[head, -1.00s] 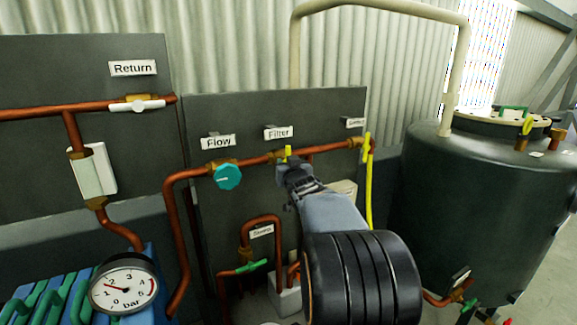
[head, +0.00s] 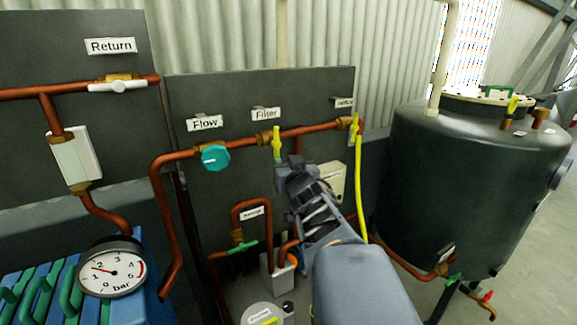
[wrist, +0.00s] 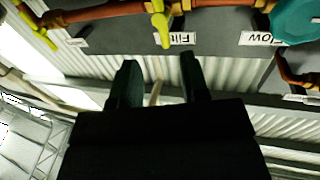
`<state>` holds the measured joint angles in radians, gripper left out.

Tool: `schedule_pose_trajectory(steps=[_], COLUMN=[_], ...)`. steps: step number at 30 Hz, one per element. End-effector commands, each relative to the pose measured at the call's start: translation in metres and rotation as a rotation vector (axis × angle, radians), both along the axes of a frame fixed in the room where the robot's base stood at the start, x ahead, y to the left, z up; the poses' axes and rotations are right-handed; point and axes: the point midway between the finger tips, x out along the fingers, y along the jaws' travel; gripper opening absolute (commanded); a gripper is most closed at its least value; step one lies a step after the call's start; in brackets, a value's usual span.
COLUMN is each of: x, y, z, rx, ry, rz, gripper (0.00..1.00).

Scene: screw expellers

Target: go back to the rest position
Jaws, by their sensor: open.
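My gripper (head: 291,172) is open and empty, just below the yellow handle of the Filter valve (head: 277,144) in the head view. A small gap seems to lie between them. The handle hangs straight down, across the copper pipe. In the wrist view, which is upside down, the two dark fingers (wrist: 160,75) stand apart with nothing between them. The yellow Filter handle (wrist: 160,25) is beyond the fingertips there, at the top.
The teal Flow knob (head: 215,158) is left of my gripper, and a yellow hose (head: 359,195) hangs to its right. A pressure gauge (head: 112,268) is at lower left. A large dark tank (head: 460,180) stands at right. Copper pipes run below the panel.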

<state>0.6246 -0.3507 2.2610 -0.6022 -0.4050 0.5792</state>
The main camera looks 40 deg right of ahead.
Motion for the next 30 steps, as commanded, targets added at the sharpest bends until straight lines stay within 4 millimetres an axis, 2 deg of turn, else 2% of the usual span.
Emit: schedule_pose_trajectory(steps=[23,26,28,30], x=[-0.006,-0.013,-0.025,-0.039], y=[-0.001,-0.011,-0.019,-0.016], z=[-0.004,-0.024,-0.051,-0.080], rx=[-0.019,-0.012,0.028,0.083], ry=[0.033,0.142,0.269,0.423], rz=[-0.016,-0.083,-0.152,-0.198], gripper=[0.41,0.41,0.41,0.41])
